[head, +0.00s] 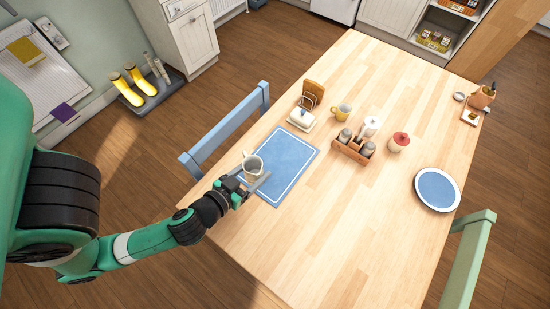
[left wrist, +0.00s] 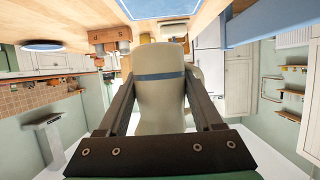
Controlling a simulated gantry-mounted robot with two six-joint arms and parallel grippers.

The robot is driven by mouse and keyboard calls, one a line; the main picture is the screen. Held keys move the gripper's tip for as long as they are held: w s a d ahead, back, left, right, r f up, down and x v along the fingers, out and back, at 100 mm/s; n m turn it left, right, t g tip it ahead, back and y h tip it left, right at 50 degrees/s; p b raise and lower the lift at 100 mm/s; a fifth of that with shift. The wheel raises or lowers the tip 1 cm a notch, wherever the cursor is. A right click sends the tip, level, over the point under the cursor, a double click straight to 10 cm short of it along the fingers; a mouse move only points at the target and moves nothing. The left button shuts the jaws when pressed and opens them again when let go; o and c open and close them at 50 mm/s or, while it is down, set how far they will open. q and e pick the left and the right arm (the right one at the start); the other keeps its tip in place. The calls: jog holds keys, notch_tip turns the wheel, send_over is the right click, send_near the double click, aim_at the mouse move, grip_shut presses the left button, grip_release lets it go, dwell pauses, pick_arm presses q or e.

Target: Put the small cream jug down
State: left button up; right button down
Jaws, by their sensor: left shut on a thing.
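The small cream jug (head: 252,166) is in my left gripper (head: 254,184), over the near left part of the blue placemat (head: 282,160). In the left wrist view, where the room appears upside down, the cream jug (left wrist: 160,104) with a blue-grey band stands between the two fingers, which are closed on its sides. The head view shows its open top facing up. I cannot tell exactly how far its base is from the mat. My right gripper is not in view.
A butter dish (head: 301,119), toast rack (head: 313,95) and yellow mug (head: 342,112) stand beyond the mat. A wooden caddy (head: 353,151) and red-lidded pot (head: 398,142) are to the right. A blue chair (head: 228,127) is at the left edge. The near tabletop is clear.

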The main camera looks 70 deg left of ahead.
pick_arm(q)
jog(key=w+a+f+b, duration=0.1)
jog(key=w+a+f, duration=0.3)
jog(key=w+a+f+b, duration=0.1)
jog(key=w+a+f, duration=0.3)
jog(key=w, duration=0.1)
jog(key=shift+f+b, duration=0.25)
jog(key=shift+b, duration=0.1)
jog(key=shift+w, duration=0.15)
jog(key=shift+w+a+f, duration=0.1)
jog(key=shift+a+f, duration=0.05)
jog(key=shift+f, duration=0.25)
jog(key=shift+f+b, duration=1.05)
jog(key=shift+f, duration=0.4)
